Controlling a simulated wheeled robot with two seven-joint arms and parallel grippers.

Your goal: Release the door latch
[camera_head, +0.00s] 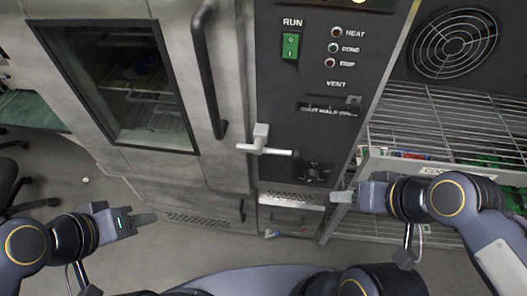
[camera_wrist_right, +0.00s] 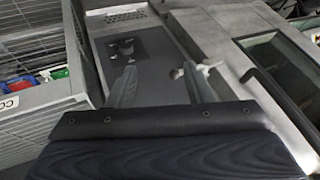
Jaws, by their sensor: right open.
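The door latch (camera_head: 262,142) is a pale grey T-shaped lever on the seam between the oven door and the dark control panel. Its bar points right, roughly level. My right gripper (camera_head: 342,197) is below and to the right of the latch, apart from it. In the right wrist view its two fingers (camera_wrist_right: 160,88) stand apart with nothing clearly held between them. My left gripper (camera_head: 145,219) is low at the left, in front of the oven's lower part and far from the latch. Its fingers overlap, so its opening cannot be made out.
The oven door has a dark window (camera_head: 125,85) and a long black vertical handle (camera_head: 207,70). The panel (camera_head: 300,90) carries a green RUN switch (camera_head: 291,46), lamps and a dark knob (camera_head: 313,172). A wire shelf rack (camera_head: 440,125) stands close at right. Open floor lies at left.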

